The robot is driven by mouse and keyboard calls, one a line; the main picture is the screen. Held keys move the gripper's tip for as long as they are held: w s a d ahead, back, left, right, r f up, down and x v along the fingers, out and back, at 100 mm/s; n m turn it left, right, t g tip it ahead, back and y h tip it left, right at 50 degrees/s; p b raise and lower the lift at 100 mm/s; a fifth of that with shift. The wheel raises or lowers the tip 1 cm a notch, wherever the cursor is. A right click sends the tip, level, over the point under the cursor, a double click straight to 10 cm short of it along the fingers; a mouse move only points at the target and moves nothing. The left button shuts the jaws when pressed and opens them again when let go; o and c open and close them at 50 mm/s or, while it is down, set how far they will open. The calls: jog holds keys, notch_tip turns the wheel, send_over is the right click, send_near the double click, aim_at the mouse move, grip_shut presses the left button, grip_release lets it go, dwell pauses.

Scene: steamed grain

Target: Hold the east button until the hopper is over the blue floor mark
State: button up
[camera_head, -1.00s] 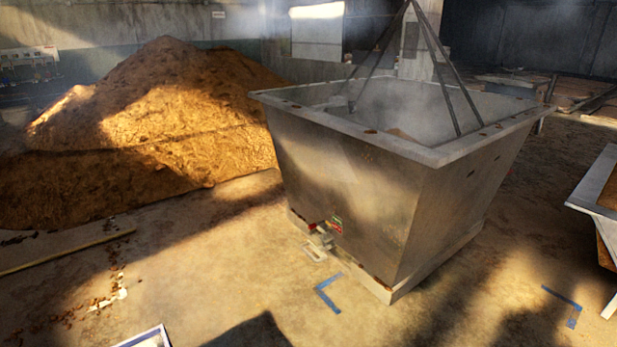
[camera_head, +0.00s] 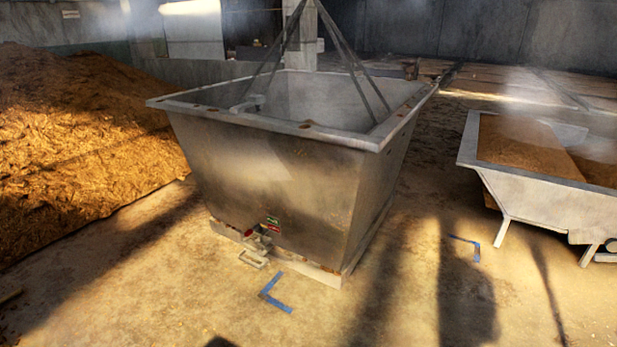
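The hopper (camera_head: 265,185) is a large metal bin with sloping walls, hung from dark rods that rise out of the top of the view. It is left of the middle, at or just above the floor; I cannot tell whether it touches. Blue floor mark corners show at two places: one (camera_head: 276,293) in front of the hopper's base and one (camera_head: 467,246) to its right. The hopper's base lies behind and left of the nearer corner. The east button and my gripper are not in view.
A brown grain heap (camera_head: 75,145) fills the left side. A pale trough on legs (camera_head: 545,200) holding brown grain stands at the right. A latch with a handle (camera_head: 256,250) sticks out at the hopper's lower front.

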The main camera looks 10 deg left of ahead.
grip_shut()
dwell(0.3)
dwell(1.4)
